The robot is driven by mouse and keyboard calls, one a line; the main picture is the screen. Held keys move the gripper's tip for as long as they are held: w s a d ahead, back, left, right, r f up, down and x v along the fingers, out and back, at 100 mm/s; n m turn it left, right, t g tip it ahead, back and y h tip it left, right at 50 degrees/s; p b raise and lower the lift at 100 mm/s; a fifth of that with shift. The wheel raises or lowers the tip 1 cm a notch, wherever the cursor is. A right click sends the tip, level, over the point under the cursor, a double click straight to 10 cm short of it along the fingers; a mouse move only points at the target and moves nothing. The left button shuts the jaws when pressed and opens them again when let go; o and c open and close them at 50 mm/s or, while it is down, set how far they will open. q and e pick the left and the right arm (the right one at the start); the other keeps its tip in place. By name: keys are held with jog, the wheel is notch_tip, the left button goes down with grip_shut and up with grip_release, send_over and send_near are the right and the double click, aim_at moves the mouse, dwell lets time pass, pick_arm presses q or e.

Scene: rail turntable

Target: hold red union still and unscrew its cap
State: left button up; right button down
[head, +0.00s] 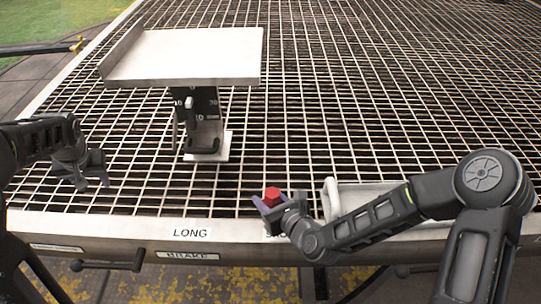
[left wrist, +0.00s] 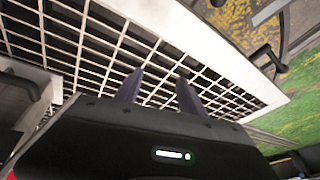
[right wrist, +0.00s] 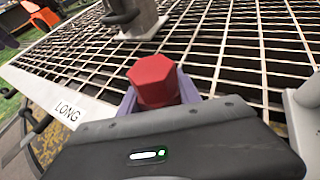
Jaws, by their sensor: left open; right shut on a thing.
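The red union (head: 271,194) is a small red piece with a hexagonal end, held above the front edge of the grating. It also shows large in the right wrist view (right wrist: 154,81). My right gripper (head: 270,203) is shut on it, with a purple finger on each side. I cannot tell the cap apart from the union's body; the lower part is hidden by the gripper. My left gripper (head: 92,181) is open and empty above the grating at the left, well apart from the union. Its two spread fingers (left wrist: 158,90) show in the left wrist view with only grating beyond.
A pale tray (head: 190,57) on a dark post stands on the grating (head: 330,100) at the back left. A pale tray with an upright handle (head: 332,198) lies right of the union. The front rail bears a LONG label (head: 192,233). Grating between the grippers is clear.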

pick_arm(q)
jog(key=w+d+r+m+h, duration=0.1)
jog(key=w+d+r+m, duration=0.25)
jog(key=d, duration=0.75)
notch_tip(320, 180, up, 5)
jog(key=m+g+h, duration=0.2)
jog(key=m+g, duration=0.2)
jog(key=m, duration=0.8)
send_over(272, 193)
jog(key=shift+w+a, duration=0.1)
jog(key=shift+w, duration=0.2)
jog(key=shift+a+f, duration=0.1)
jog(key=shift+f, duration=0.05)
jog(key=f, duration=1.1)
jog(key=shift+s+d+f, duration=0.2)
jog(key=shift+s+f, duration=0.05)
jog(key=shift+f, duration=0.15)
jog(key=shift+c, duration=0.5)
grip_shut()
